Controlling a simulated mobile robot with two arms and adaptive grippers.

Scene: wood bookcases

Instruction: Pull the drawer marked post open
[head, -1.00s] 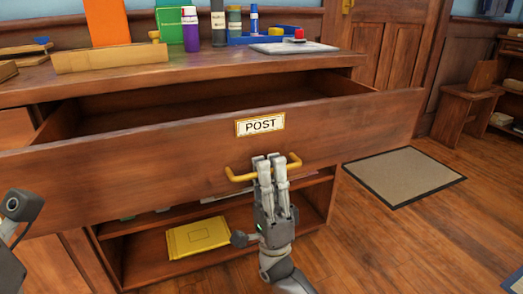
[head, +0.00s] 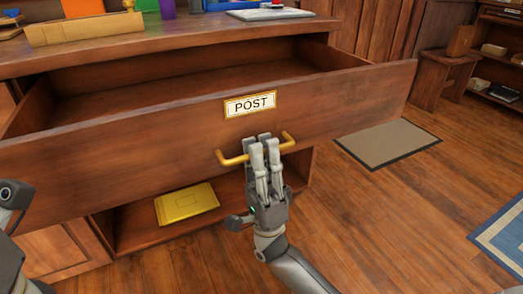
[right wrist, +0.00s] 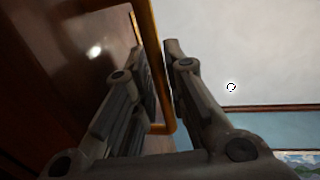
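The drawer marked POST (head: 160,145) stands well out from the wooden cabinet, and its inside looks empty where I can see it. Its white label (head: 250,104) is on the front, above a brass bar handle (head: 234,160). My right gripper (head: 262,150) is at the handle with its fingers closed around the bar. In the right wrist view the handle (right wrist: 152,50) passes between the two fingers. My left gripper is not clearly visible; only part of my left arm shows at the left edge of the head view.
A yellow padded envelope (head: 187,204) lies on the shelf below the drawer. The cabinet top (head: 190,32) holds an orange item, a wooden strip and a grey pad. A beige mat (head: 388,143) and a blue rug (head: 503,235) lie on the open floor to the right.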

